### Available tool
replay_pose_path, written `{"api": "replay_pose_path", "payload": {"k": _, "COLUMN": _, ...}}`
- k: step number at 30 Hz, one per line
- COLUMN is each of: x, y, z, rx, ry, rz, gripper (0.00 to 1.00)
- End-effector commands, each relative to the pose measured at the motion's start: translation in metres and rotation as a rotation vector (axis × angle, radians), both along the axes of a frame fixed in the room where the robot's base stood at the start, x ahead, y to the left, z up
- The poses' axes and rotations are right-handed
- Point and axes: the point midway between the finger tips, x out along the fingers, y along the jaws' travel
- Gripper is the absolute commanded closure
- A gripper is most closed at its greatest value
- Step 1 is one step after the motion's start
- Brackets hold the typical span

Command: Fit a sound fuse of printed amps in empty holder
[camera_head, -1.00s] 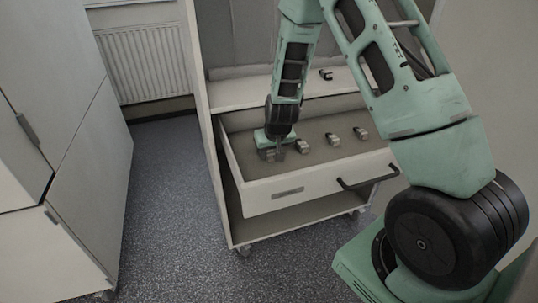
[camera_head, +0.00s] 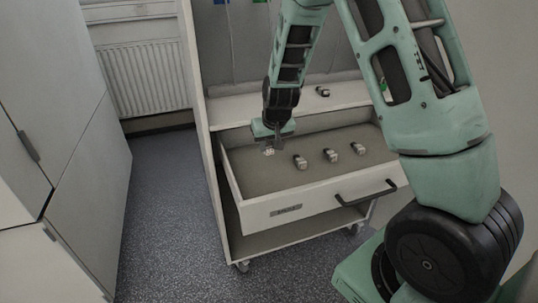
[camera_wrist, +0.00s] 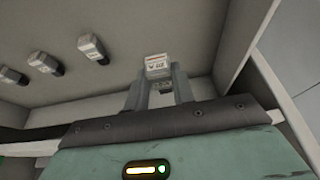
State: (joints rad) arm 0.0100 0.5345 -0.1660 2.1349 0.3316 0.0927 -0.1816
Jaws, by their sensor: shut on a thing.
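My gripper (camera_head: 269,143) is over the left end of the open drawer (camera_head: 230,178). It is shut on a small pale fuse (camera_wrist: 157,64), which has dark print on its face and a red mark. The print is too small to read surely. The fuse also shows between the fingers in the head view (camera_head: 269,152). Three other fuses lie in the drawer in a row to the right: a near one (camera_head: 299,162), a middle one (camera_head: 330,155) and a far one (camera_head: 358,148). They show in the wrist view too. I cannot make out an empty holder.
The drawer belongs to a wheeled cabinet and has a dark handle (camera_head: 365,196). A small dark object (camera_head: 322,91) sits on the shelf (camera_head: 240,106) above it. Grey cabinets (camera_head: 60,130) stand on the left, with free floor (camera_head: 165,220) between.

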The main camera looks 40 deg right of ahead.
Motion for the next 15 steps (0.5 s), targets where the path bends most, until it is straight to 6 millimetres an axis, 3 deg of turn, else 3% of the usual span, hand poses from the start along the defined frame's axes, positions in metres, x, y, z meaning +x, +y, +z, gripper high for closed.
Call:
{"api": "replay_pose_path", "payload": {"k": 3, "x": -0.0002, "y": -0.0003, "z": 0.0079, "rx": 0.0, "ry": 0.0, "rz": 0.0, "gripper": 0.99}}
{"api": "replay_pose_path", "payload": {"k": 15, "x": -0.0002, "y": -0.0004, "z": 0.0083, "rx": 0.0, "ry": 0.001, "rz": 0.0, "gripper": 0.99}}
